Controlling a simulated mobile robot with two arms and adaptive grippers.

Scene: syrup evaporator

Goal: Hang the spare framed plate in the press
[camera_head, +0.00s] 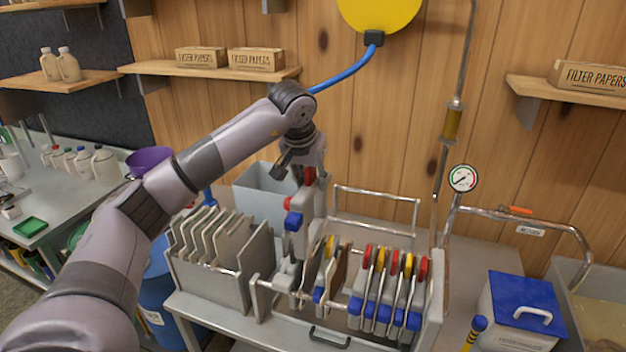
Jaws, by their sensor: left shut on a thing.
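The press (435,300) stands at the front centre, with rails and several hung plates bearing red and yellow round knobs and blue lower blocks. My left gripper (308,178) points down over the left part of the press, shut on a grey framed plate (312,205) seen nearly edge-on. Red and blue fittings show on and beside this plate. Its lower part is close to the plates at the press's left end; I cannot tell whether it rests on the rails. The fingers are partly hidden. My right gripper is out of view.
A rack (210,280) of several grey plates stands left of the press. A grey bin (260,190) and a metal rail (375,195) are behind. A blue-lidded box (520,312) is at right. A pipe with a gauge (463,179) rises behind the press.

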